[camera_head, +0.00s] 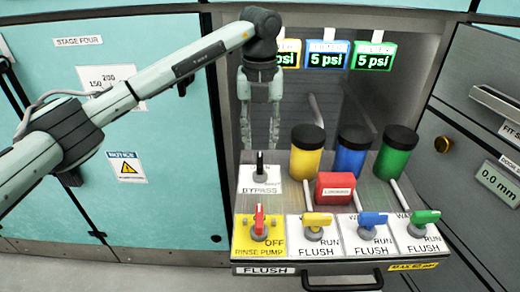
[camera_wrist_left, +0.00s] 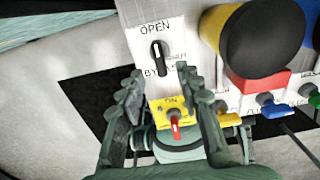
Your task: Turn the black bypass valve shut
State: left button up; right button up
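The black bypass valve (camera_head: 260,165) sits on a white plate marked BYPASS at the back left of the panel. In the left wrist view its handle (camera_wrist_left: 157,52) points up toward the word OPEN; a smaller word to its right is hard to read. My left gripper (camera_head: 260,135) is open and empty, hanging above and behind the valve in the head view. In the left wrist view its two fingers (camera_wrist_left: 166,90) stand apart, with the valve beyond and between their tips and not touched. My right gripper is in neither view.
A yellow rinse pump plate with a red handle (camera_head: 259,222) lies in front of the valve. Yellow (camera_head: 314,221), blue (camera_head: 368,221) and green (camera_head: 422,217) flush valves run rightward. A red block (camera_head: 335,187) and black-capped yellow (camera_head: 307,158), blue (camera_head: 352,158) and green (camera_head: 395,160) canisters stand right of the bypass.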

aim_at(260, 159)
pick_arm(q)
notch_tip(260, 159, down, 4)
jog(key=shift+f, duration=0.7)
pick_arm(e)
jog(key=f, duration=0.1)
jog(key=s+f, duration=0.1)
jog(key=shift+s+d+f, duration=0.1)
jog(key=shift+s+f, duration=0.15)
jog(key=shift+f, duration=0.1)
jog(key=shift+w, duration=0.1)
pick_arm(q)
grip_shut()
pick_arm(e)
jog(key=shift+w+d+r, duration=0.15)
